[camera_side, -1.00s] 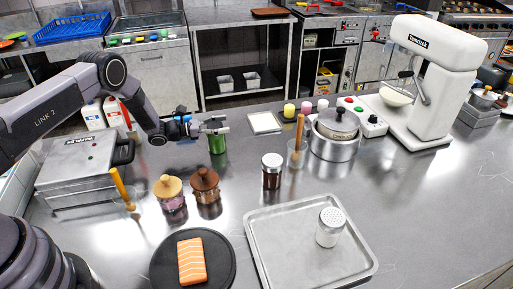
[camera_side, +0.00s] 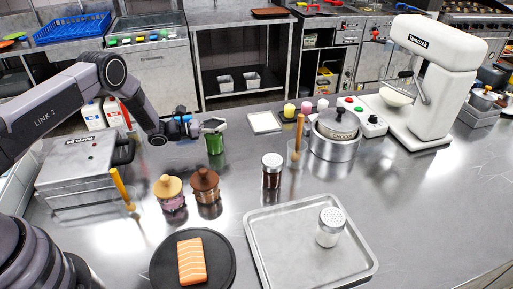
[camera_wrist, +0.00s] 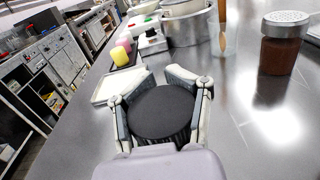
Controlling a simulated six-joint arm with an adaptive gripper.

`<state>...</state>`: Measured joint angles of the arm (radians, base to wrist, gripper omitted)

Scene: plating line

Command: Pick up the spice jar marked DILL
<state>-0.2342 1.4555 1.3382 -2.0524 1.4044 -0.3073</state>
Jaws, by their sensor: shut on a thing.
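A green jar (camera_side: 215,144) stands at the back left of the steel counter, upright, below my gripper (camera_side: 214,124). In the wrist view its round black lid (camera_wrist: 160,112) sits between the two fingers of my gripper (camera_wrist: 159,100), which are shut on it from both sides. The fingers hide the jar's top in the side view. No marking can be read on it, so I cannot tell whether it says DILL. I cannot tell whether its base touches the counter.
A jar with dark red contents (camera_side: 272,172) stands to the right, also in the wrist view (camera_wrist: 282,45). A shaker (camera_side: 330,226) stands on a metal tray (camera_side: 283,262). Two wooden-lidded jars (camera_side: 205,186) stand in front. A white square plate (camera_side: 264,122) lies just behind right.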

